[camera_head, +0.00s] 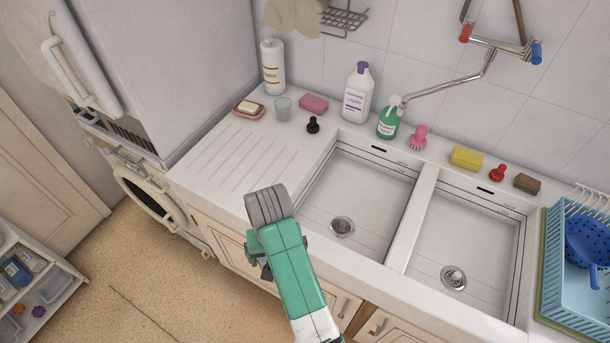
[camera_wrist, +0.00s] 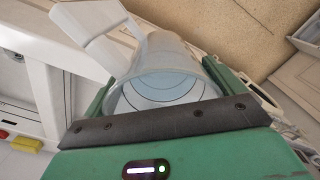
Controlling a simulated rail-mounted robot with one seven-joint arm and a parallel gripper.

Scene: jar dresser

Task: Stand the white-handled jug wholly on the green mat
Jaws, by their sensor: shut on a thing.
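In the wrist view, a pale translucent jug (camera_wrist: 165,55) with a white handle (camera_wrist: 92,36) sits between the green fingers of my gripper (camera_wrist: 158,76). The gripper is shut on the jug's body. The jug's open mouth faces the wrist camera, and its handle points to the upper left. In the head view, my arm hides the jug and most of the gripper, in front of the counter by the left sink bowl. A green strip (camera_head: 541,268) shows beneath the blue rack at the far right; I cannot tell whether this is the mat.
The ridged drainboard (camera_head: 240,155) is clear at its front left. A glass (camera_head: 283,108), soap dish (camera_head: 249,110) and black stopper (camera_head: 313,125) stand behind it. Two empty sink bowls lie right of it. The blue rack (camera_head: 565,300) fills the right end.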

